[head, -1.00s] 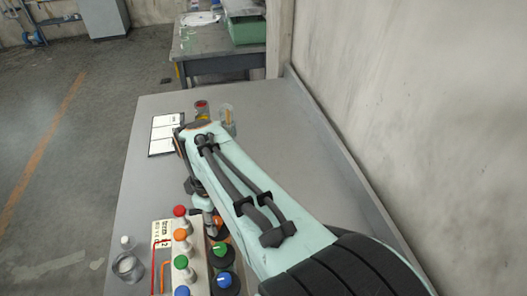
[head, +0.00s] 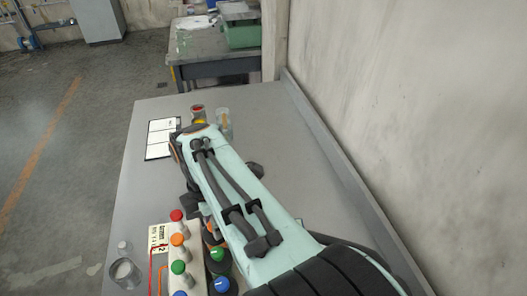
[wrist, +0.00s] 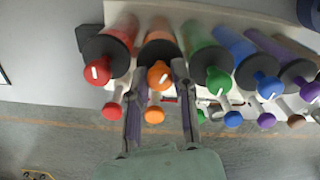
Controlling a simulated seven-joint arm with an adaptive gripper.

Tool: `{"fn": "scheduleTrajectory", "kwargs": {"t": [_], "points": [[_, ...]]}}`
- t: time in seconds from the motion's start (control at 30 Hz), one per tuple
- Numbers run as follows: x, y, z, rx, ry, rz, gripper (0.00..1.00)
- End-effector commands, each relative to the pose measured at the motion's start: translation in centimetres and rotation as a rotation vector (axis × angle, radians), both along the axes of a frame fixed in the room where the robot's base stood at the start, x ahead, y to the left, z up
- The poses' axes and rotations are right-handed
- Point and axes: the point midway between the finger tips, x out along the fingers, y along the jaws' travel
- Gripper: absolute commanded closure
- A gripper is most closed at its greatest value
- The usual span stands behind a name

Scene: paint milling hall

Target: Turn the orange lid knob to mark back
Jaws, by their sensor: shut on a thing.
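The orange lid knob (wrist: 158,75) sits on a dark round lid (wrist: 160,53) over an orange pot. Its white pointer line slants in the wrist view. My gripper (wrist: 160,72) is shut on this knob, one finger on each side. In the head view only a part of the orange knob (head: 210,226) shows beside my arm, which hides my gripper's fingertips. The marks around the lid are too small to read.
Red (wrist: 97,72), green (wrist: 217,80) and blue (wrist: 268,85) lid knobs stand in the same row, close beside my fingers. Ball-topped levers, including an orange one (wrist: 153,115), stand in front. A glass jar (head: 124,271) and a clipboard (head: 161,138) lie apart on the bench.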

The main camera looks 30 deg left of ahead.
Motion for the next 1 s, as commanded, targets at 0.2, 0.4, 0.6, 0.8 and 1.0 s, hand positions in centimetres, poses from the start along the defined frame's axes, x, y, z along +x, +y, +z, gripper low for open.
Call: {"fn": "scheduleTrajectory", "kwargs": {"t": [0.2, 0.4, 0.6, 0.8, 1.0], "points": [[-0.05, 0.02, -0.18, -0.002, 0.001, 0.182, 1.00], [-0.03, 0.01, -0.18, -0.002, 0.001, 0.306, 1.00], [-0.06, 0.02, -0.18, -0.002, 0.001, 0.385, 1.00], [-0.07, 0.02, -0.19, -0.003, 0.002, 0.419, 1.00], [-0.07, 0.01, -0.19, -0.003, 0.002, 0.424, 1.00]]}}
